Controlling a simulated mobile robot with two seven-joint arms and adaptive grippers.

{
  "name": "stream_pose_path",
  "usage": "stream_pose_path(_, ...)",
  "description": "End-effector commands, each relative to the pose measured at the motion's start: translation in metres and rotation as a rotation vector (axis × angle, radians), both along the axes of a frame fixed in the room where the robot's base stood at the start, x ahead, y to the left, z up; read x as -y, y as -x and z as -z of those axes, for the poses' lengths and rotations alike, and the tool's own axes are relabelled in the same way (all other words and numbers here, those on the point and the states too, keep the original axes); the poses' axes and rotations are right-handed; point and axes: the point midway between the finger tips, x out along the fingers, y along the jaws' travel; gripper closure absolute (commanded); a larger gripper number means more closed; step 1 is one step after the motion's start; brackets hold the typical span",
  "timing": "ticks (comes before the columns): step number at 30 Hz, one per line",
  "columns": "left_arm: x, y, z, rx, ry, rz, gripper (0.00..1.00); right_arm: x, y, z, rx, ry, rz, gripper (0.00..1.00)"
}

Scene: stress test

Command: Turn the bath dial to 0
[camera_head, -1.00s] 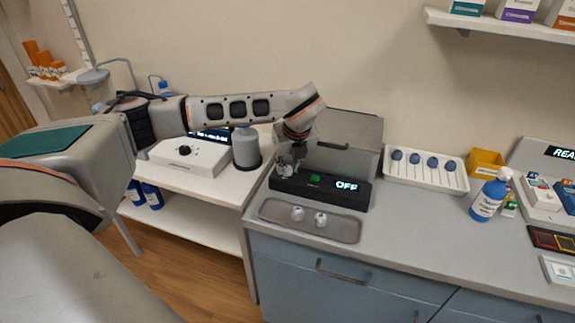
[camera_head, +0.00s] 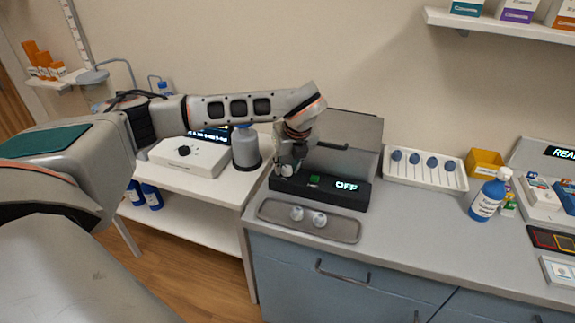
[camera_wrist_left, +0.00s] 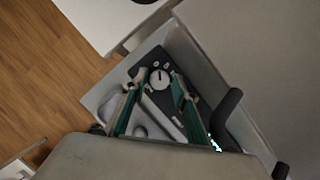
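The bath is a black unit (camera_head: 345,196) on the counter, with a green button (camera_head: 314,181), a lit display reading "OFF" (camera_head: 347,186) and a grey lid (camera_head: 345,133) behind. Its round dial (camera_wrist_left: 160,78) shows in the left wrist view, on a dark panel with small marks. In the head view my gripper hides the dial. My left gripper (camera_head: 285,172) is over the left end of the unit. In the left wrist view its fingers (camera_wrist_left: 158,77) are apart, one on each side of the dial; I cannot tell whether they touch it. My right gripper is not in view.
A metal tray (camera_head: 270,212) with two small pale items lies in front of the bath. Left on a white cart stand a white device with a black knob (camera_head: 184,150) and a grey jar (camera_head: 246,150). A rack (camera_head: 425,183) and a blue bottle (camera_head: 487,198) stand right.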

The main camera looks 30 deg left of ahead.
Motion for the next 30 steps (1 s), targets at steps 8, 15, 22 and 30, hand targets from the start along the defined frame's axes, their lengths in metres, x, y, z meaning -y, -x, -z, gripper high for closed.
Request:
stream_pose_path(8,0.013,0.009,-0.044,0.007,-0.001,0.002,0.72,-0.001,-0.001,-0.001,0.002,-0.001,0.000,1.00)
stream_pose_path(15,0.028,0.020,-0.086,0.006,0.000,0.002,0.72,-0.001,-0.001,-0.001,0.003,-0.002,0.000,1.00)
stream_pose_path(22,0.034,0.026,-0.106,0.003,0.000,0.000,0.72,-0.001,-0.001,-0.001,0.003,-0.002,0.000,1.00)
stream_pose_path(30,0.035,0.027,-0.109,0.001,0.000,0.000,0.72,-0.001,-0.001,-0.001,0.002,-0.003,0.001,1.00)
